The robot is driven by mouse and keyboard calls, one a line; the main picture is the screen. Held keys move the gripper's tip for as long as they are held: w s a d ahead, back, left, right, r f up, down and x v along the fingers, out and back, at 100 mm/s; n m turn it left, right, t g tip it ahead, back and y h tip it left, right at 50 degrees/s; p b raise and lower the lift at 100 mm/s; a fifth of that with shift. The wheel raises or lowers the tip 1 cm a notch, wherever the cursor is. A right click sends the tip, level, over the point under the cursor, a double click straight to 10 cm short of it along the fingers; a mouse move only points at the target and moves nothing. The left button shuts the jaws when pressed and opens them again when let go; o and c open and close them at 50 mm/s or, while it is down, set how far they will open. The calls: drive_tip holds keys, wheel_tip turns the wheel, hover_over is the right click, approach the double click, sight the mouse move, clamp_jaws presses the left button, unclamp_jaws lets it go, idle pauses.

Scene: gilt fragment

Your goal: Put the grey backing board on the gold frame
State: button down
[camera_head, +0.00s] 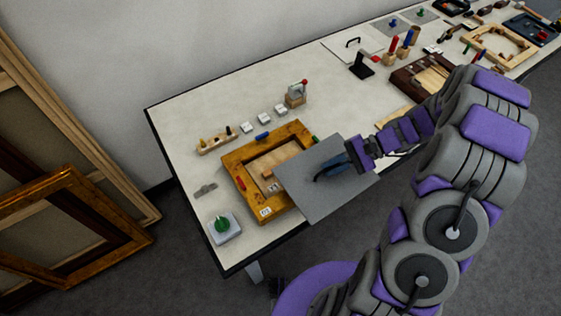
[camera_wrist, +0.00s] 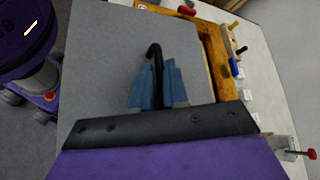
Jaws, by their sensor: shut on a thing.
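The grey backing board (camera_head: 312,182) is a flat grey panel with a black handle, which shows between the fingers in the wrist view (camera_wrist: 154,55). My gripper (camera_head: 338,165) is shut on that handle; its blue fingers also show in the wrist view (camera_wrist: 156,85). The board overlaps the right part of the gold frame (camera_head: 236,170) in the head view and hides that side. I cannot tell whether the board touches the frame. The gold frame lies on the table with a light wooden inner edge, and part of it shows in the wrist view (camera_wrist: 222,60).
The white table (camera_head: 180,120) holds a green-knobbed block (camera_head: 222,227) at the near left, a wooden peg rack (camera_head: 215,144), several small white blocks and a red-knobbed device (camera_head: 297,93). Another panel with a black handle (camera_head: 352,43) lies farther back. Large frames (camera_head: 75,225) lean at left.

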drive_tip(key=w+a, duration=0.2)
drive_tip(key=a, duration=0.2)
drive_tip(key=w+a+f+b, duration=0.1)
drive_tip(key=w+a, duration=0.1)
drive_tip(key=a, duration=0.2)
drive_tip(key=w+a+b, duration=0.1)
drive_tip(key=w+a, duration=0.1)
drive_tip(key=a, duration=0.3)
drive_tip(key=shift+w+f, duration=0.3)
drive_tip(key=shift+w, duration=0.05)
drive_tip(key=shift+w+a+f, duration=0.15)
drive_tip(key=shift+a+f, duration=0.05)
drive_tip(key=shift+f, duration=0.15)
drive_tip(key=f, duration=0.1)
drive_tip(key=f+b, duration=0.1)
drive_tip(key=f, duration=0.1)
drive_tip(key=shift+d, duration=0.3)
drive_tip(key=shift+a+r, duration=0.1)
drive_tip(key=shift+r, duration=0.05)
drive_tip(key=shift+a+f, duration=0.15)
drive_tip(key=shift+f, duration=0.05)
drive_tip(key=c, duration=1.6)
unclamp_jaws()
drive_tip(key=shift+f, duration=0.1)
drive_tip(key=o, duration=0.5)
